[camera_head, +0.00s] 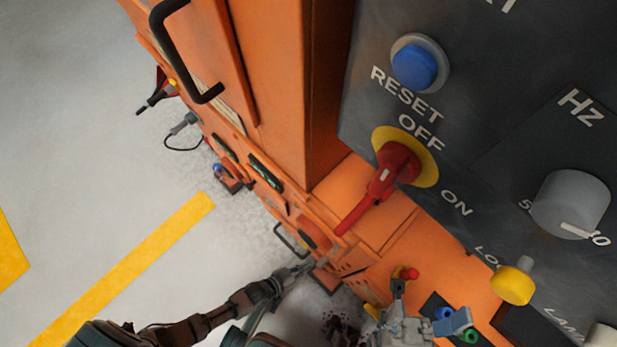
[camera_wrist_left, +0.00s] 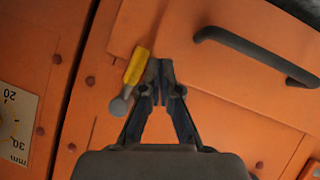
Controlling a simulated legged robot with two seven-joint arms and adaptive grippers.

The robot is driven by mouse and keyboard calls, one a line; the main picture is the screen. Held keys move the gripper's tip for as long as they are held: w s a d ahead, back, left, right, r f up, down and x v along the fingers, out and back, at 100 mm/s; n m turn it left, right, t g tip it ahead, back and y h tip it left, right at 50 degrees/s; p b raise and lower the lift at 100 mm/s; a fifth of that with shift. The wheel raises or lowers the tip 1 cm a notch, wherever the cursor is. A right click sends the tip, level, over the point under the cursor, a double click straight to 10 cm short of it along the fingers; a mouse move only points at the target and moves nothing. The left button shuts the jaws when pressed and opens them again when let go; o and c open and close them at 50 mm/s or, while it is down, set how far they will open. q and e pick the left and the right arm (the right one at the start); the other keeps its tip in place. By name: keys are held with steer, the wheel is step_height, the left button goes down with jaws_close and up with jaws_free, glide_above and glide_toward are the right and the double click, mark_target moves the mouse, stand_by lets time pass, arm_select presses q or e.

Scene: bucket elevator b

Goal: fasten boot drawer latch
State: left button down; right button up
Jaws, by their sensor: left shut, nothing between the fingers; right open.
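My left gripper (camera_head: 303,267) reaches the lower part of the orange machine. In the left wrist view its fingers (camera_wrist_left: 160,68) are shut and empty, tips together. A small latch with a yellow lever (camera_wrist_left: 135,66) and a grey round knob end is just left of the fingertips; I cannot tell whether they touch. The lever stands nearly upright in that view, slightly tilted. The orange drawer front (camera_wrist_left: 230,75) with a black bar handle (camera_wrist_left: 255,55) is right of the fingers. My right gripper (camera_head: 430,303) is open at the bottom of the head view, in front of the control area.
A grey control panel (camera_head: 470,110) with a red switch handle (camera_head: 385,180) and blue reset button (camera_head: 414,64) fills the upper right. A millimetre scale (camera_wrist_left: 14,120) lies left in the wrist view. Clear floor (camera_head: 90,120) with yellow lines extends left.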

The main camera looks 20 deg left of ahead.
arm_select(q)
steer(key=v, duration=0.5)
steer(key=shift+d, duration=0.1)
stand_by(0.4)
